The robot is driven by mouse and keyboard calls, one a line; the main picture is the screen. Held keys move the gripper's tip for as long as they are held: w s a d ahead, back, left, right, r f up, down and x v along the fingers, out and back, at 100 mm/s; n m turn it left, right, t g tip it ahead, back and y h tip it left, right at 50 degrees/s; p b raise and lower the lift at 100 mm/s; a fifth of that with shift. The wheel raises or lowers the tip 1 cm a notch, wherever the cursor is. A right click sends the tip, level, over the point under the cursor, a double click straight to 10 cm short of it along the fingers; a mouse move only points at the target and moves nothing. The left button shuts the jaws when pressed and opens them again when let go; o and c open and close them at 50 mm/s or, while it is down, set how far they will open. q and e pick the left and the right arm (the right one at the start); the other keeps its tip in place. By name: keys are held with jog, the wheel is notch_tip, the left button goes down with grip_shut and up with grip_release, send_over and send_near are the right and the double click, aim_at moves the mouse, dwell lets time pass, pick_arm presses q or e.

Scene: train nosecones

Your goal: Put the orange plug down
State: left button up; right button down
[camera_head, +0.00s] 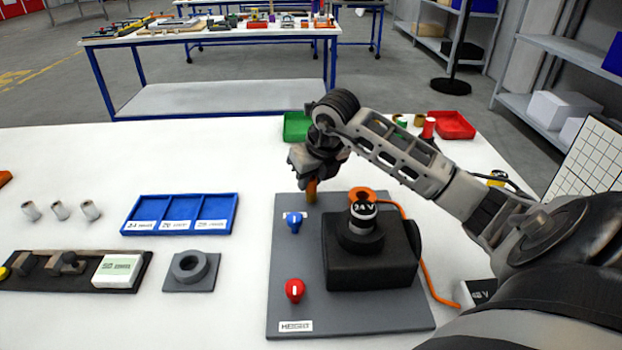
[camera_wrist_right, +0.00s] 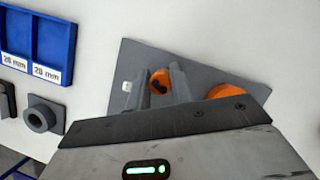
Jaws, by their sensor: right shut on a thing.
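The orange plug (camera_head: 311,191) is a small upright orange-brown piece below my right gripper (camera_head: 312,178), at the back edge of the grey base plate (camera_head: 340,318). My right gripper is shut on it. In the right wrist view the plug (camera_wrist_right: 160,82) shows orange with dark marks between the two fingers. I cannot tell whether its lower end touches the plate. A second orange round part (camera_head: 368,193) shows behind the black "24 V" cap (camera_head: 362,210). My left gripper is not in view.
A black box (camera_head: 372,265), a blue knob (camera_head: 294,222) and a red knob (camera_head: 294,290) stand on the plate. An orange cable (camera_head: 424,268) runs along its right side. Left are a blue tray (camera_head: 180,231) and a grey ring block (camera_head: 190,272). White table is clear between.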

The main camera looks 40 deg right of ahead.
jog(key=shift+f, duration=0.3)
jog(key=shift+f, duration=0.1)
jog(key=c, duration=1.2)
grip_release()
jog(key=shift+c, duration=0.2)
jog(key=shift+r, duration=0.2)
jog(key=v, duration=1.1)
jog(key=shift+s+r+b, duration=0.15)
jog(key=shift+r+b, duration=0.2)
jog(key=shift+r, duration=0.05)
